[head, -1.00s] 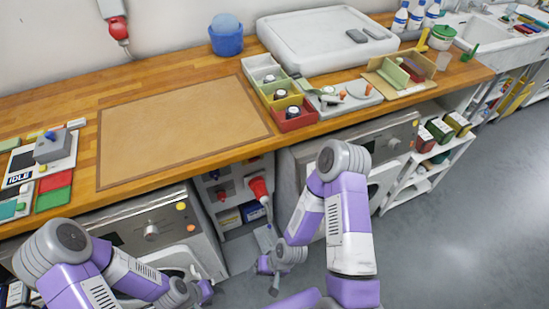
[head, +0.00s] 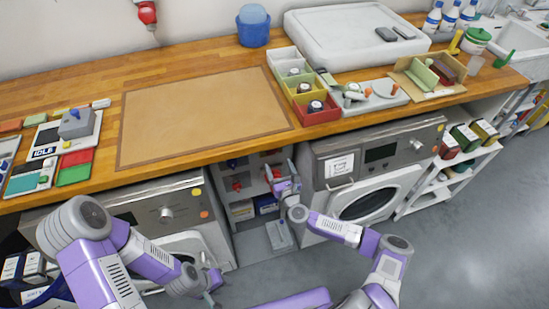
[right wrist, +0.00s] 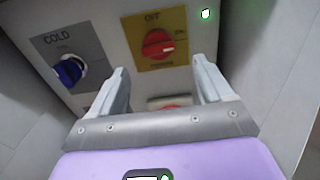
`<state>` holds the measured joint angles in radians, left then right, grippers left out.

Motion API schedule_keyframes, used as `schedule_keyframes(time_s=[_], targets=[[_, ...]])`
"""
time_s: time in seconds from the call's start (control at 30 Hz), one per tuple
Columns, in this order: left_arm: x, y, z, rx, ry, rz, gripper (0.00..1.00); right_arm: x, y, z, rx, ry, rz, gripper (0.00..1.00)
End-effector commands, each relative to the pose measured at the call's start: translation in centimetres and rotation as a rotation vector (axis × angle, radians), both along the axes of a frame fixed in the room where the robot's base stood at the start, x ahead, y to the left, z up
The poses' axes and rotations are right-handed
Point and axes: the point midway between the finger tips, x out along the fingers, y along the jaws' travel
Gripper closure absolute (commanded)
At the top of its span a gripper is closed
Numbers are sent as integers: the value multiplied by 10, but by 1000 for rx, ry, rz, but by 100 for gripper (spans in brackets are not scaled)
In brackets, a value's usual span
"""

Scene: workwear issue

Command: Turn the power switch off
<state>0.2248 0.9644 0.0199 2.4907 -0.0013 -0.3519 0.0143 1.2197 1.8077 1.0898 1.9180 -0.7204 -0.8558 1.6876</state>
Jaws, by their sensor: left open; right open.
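The power switch is a red rotary knob (right wrist: 158,44) on a yellow plate marked OFF at its top, with a smaller label at the right. A white mark on the knob points to the right, away from the OFF word. My right gripper (right wrist: 160,66) is open, its fingertips just short of the knob and apart on either side below it, with nothing between them touching. In the head view my right gripper (head: 284,180) reaches into the recess under the counter, hiding part of the panel. My left gripper (head: 212,287) is open and empty, low before the left machine.
A blue knob (right wrist: 70,71) on a grey COLD plate sits left of the switch. Another red part (right wrist: 168,105) shows below, partly hidden by my gripper. Machines flank the recess, including the right washer (head: 365,200). The wooden counter (head: 200,72) overhangs it.

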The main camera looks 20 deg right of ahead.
Motion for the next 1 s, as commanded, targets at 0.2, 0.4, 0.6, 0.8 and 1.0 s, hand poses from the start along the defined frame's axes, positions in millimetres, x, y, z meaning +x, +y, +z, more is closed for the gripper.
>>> schedule_keyframes(time_s=[0.2,0.4,0.6,0.8,1.0], targets=[[0,0,-7,0,0,0,57,36,3,-1,-3,0,3,21],[0,0,-9,0,0,0,57,52,3,0,-2,1,5,21],[0,0,-9,0,0,0,57,55,3,0,-1,1,4,21],[0,0,-9,0,0,0,57,55,3,0,-2,2,5,36],[0,0,-9,0,0,0,57,55,3,0,-2,2,5,67]])
